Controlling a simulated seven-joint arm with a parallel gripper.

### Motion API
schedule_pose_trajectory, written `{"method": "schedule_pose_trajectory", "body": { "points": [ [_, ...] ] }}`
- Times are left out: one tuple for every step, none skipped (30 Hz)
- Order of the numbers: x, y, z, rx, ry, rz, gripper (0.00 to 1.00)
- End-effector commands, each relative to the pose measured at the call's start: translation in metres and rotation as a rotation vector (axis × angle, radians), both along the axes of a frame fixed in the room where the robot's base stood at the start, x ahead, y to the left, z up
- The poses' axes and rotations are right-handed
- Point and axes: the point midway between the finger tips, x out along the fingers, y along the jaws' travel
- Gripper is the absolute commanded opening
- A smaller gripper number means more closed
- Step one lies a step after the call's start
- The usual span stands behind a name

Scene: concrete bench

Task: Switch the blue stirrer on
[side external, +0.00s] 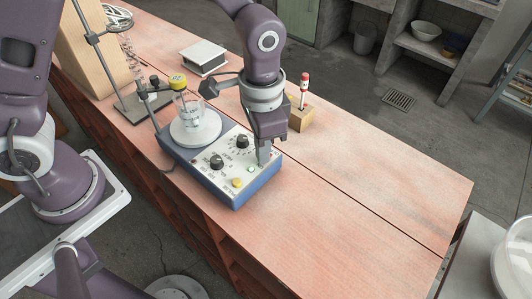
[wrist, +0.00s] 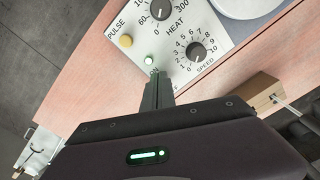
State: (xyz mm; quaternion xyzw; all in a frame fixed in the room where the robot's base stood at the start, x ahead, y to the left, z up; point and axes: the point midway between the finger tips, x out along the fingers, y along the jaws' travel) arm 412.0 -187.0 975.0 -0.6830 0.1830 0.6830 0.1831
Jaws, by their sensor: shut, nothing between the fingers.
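The blue stirrer (side external: 240,197) sits on the bench with a white control panel (side external: 222,176) on top and a round white plate (side external: 205,132). My gripper (side external: 263,161) is shut and empty, pointing down at the panel's right corner. In the wrist view its fingertips (wrist: 155,80) are at a small metal part, perhaps a switch, beside a bright green-white lamp (wrist: 149,60). The fingers partly hide this part, so its position and any contact are unclear. The SPEED knob (wrist: 196,51) and yellow PULSE button (wrist: 126,41) are nearby.
A wooden block (side external: 300,117) holding a red-capped tube (side external: 304,84) stands behind my gripper. A white-topped box (side external: 203,54) and a metal stand (side external: 140,103) are farther back. The bench's right side (side external: 370,200) is clear.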

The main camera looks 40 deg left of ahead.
Motion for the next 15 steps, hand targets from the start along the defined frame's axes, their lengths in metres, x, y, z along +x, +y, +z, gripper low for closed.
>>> {"method": "schedule_pose_trajectory", "body": {
  "points": [
    [0.000,0.000,-0.001,0.001,0.001,0.000,0.00],
    [0.000,0.000,-0.001,0.001,0.001,0.000,0.00],
    [0.000,0.000,-0.001,0.000,0.000,0.000,0.00],
    [0.000,0.000,0.000,0.000,0.000,0.000,0.00],
    [0.000,0.000,0.002,0.000,0.000,0.000,0.00],
    [0.000,0.000,0.005,-0.001,-0.002,0.000,0.00],
    [0.001,0.000,0.009,-0.002,-0.003,0.000,0.00],
    [0.000,0.000,0.012,-0.001,-0.002,0.000,0.00],
    [0.001,0.000,0.016,-0.002,-0.003,0.000,0.00],
    [0.001,0.000,0.019,-0.002,-0.003,0.000,0.00],
    [0.001,0.000,0.023,-0.002,-0.003,0.000,0.00],
    [0.001,0.000,0.027,-0.002,-0.003,0.000,0.00],
    [0.000,0.000,0.030,-0.001,-0.002,0.000,0.00],
    [0.000,0.000,0.033,-0.002,-0.003,0.000,0.00],
    [0.000,0.000,0.037,-0.002,-0.003,0.000,0.00]
  ]
}}
